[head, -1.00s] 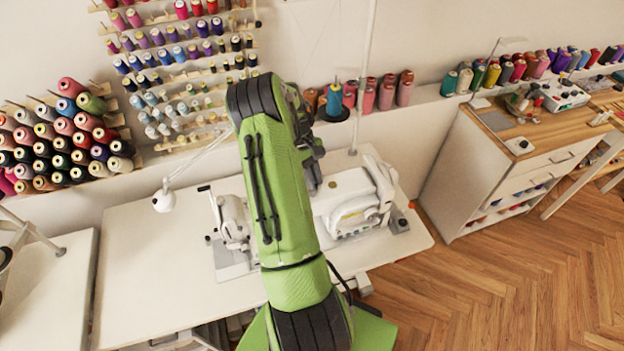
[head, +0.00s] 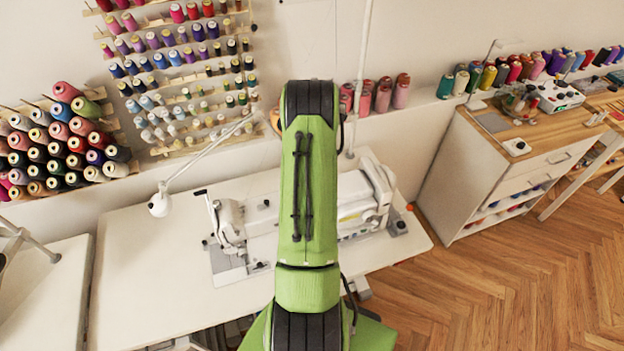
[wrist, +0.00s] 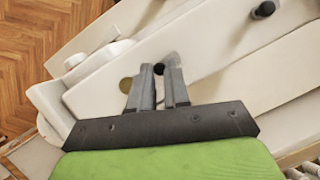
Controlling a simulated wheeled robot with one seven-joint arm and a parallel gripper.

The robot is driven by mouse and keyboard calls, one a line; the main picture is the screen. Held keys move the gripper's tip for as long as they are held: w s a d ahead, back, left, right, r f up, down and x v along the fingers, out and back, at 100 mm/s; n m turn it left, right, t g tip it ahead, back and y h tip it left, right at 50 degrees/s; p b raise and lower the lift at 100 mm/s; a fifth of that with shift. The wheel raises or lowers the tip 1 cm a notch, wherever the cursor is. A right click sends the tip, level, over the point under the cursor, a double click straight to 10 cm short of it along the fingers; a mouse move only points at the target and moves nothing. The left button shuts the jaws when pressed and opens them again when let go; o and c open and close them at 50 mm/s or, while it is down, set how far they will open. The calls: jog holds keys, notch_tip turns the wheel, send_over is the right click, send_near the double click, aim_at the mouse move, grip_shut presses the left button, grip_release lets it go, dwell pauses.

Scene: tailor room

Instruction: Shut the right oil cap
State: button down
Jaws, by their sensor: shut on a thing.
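The white sewing machine (head: 365,208) stands on the white table; my green arm hides its middle in the head view. In the wrist view my gripper (wrist: 160,76) is down at the white machine body (wrist: 215,70). Its two grey fingers are slightly apart, with a small black round part (wrist: 159,69) between their tips. This looks like the oil cap, but the fingers cover much of it and I cannot tell whether it is open or shut. A brass-coloured disc (wrist: 126,85) lies just left of the fingers. My gripper is hidden in the head view.
A black knob (wrist: 263,10) stands up from the machine at the wrist view's upper right. Thread spools (head: 375,95) line the ledge behind. The white table (head: 140,265) is clear at left.

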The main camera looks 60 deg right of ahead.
jog(key=shift+m, duration=0.3)
jog(key=c, duration=1.1)
grip_release()
jog(key=p+v, duration=0.2)
jog(key=v, duration=1.3)
jog(key=shift+d+r, duration=0.25)
jog(key=shift+r, duration=0.05)
